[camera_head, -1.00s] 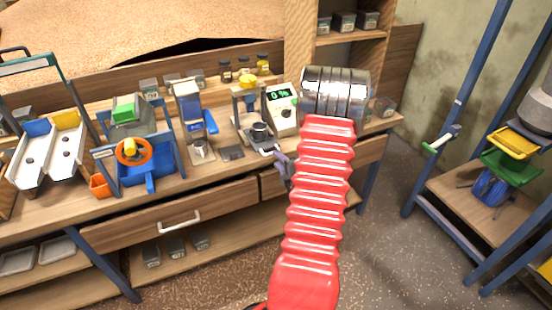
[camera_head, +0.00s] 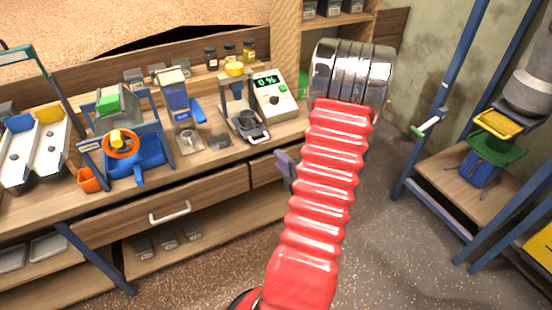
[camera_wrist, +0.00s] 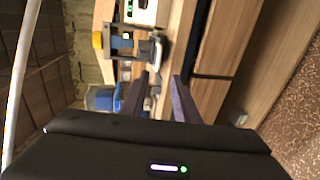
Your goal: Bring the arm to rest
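My red, ribbed arm rises through the middle of the head view, with a shiny ringed metal joint at its top. My gripper (camera_head: 285,160) shows only in part to the left of the arm, in front of the bench's drawers. In the wrist view, the two dark purple fingers of my gripper (camera_wrist: 173,90) stand apart with a narrow gap and nothing between them. The wooden bench (camera_head: 205,192) lies beyond, sideways in the wrist view. The rest of the gripper is hidden behind the arm in the head view.
On the bench stand a scale with a green 0 % display (camera_head: 272,95), a small press-like device (camera_head: 240,105), a blue machine with an orange wheel (camera_head: 122,145) and a white chute (camera_head: 35,150). A blue-framed rack (camera_head: 455,175) stands at right. Floor between is clear.

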